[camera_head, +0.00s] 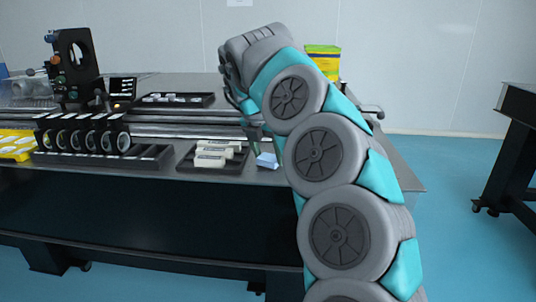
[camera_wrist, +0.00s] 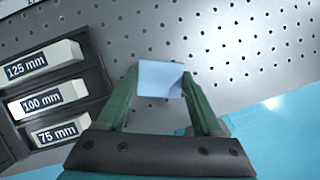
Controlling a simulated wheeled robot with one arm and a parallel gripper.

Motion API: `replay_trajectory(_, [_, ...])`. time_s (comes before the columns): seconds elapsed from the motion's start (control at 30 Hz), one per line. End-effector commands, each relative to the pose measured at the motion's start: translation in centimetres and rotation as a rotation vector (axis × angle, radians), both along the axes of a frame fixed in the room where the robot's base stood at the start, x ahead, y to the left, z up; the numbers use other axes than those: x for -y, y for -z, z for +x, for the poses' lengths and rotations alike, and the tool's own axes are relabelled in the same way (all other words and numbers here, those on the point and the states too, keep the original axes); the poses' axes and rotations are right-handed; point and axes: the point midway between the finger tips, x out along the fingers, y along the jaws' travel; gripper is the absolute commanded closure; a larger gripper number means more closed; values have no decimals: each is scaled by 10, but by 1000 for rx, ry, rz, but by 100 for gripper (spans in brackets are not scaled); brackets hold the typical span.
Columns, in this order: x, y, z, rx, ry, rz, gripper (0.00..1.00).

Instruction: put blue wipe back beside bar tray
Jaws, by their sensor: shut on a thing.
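The blue wipe (camera_wrist: 161,78) is a small light-blue square between my gripper's two green fingers (camera_wrist: 160,90) in the wrist view. My gripper is shut on it, just right of the bar tray. The wipe also shows in the head view (camera_head: 267,160) near the front edge of the table. The bar tray (camera_head: 212,170) is black and holds white bars. In the wrist view the tray (camera_wrist: 97,68) shows bars labelled 125 mm, 100 mm and 75 mm. I cannot tell whether the wipe touches the tabletop.
The perforated optical table (camera_wrist: 235,50) is bare around the wipe. A black rack of round optics (camera_head: 100,155) stands left of the bar tray. Another black tray (camera_head: 175,100) lies behind it. A yellow-green box (camera_head: 323,62) stands behind my arm. Blue floor lies beyond the table edge.

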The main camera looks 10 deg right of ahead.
Motion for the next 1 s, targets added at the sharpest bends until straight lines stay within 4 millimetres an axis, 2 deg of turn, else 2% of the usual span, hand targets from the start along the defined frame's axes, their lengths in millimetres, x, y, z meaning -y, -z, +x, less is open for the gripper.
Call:
replay_trajectory(0.47, [0,7,0,1,1,1,93])
replay_trajectory(0.5, [0,6,0,1,1,1,29])
replay_trajectory(0.73, [0,6,0,1,1,1,3])
replay_trajectory(1.0, [0,4,0,1,1,0,2])
